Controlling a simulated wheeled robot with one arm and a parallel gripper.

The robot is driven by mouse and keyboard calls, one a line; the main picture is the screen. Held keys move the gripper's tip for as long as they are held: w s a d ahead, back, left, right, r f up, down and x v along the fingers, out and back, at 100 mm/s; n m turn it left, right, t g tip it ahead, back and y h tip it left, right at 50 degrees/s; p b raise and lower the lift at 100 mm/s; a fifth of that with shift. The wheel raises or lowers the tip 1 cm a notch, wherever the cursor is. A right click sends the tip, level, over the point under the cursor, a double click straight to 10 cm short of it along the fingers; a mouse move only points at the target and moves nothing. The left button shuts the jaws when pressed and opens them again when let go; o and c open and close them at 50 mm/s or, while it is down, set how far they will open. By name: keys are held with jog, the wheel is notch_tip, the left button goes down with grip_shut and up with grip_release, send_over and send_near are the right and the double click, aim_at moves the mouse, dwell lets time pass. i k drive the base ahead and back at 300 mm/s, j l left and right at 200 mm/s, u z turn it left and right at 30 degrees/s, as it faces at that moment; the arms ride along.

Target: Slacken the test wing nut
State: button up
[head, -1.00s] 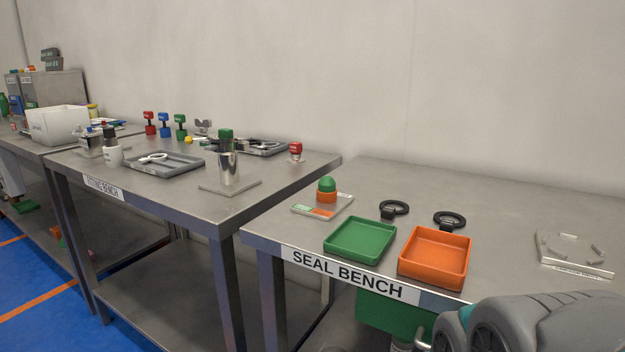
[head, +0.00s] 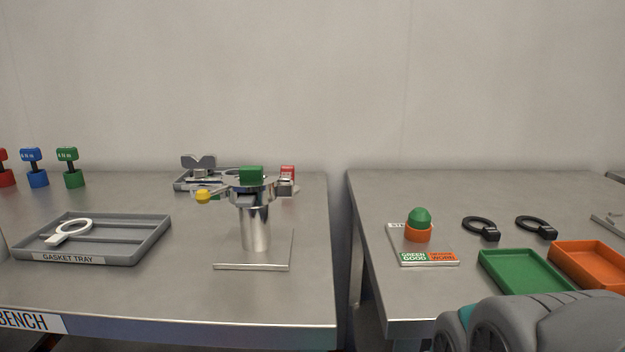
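A metal post (head: 256,228) stands upright on a square plate on the left bench, with a green block (head: 251,175) at its top. A metal clamp-like fitting (head: 262,188) shows around or just beside the top of the post; I cannot tell which. A yellow tip (head: 203,197) sticks out at its left. A grey wing-shaped piece (head: 198,162) stands upright behind, at the back of the bench. I cannot tell for sure which part is the test wing nut. My gripper is not in view; only a grey part of my arm shows at the lower right.
A gasket tray (head: 148,245) holds a white ring (head: 72,230). Red, blue (head: 37,178) and green knobs stand at the far left. Across a narrow gap, the seal bench (head: 400,305) holds a green tray (head: 525,272), an orange tray (head: 597,262) and two black rings.

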aim_at(199, 167)
jog(key=j, duration=1.7)
jog(key=k+z, duration=0.05)
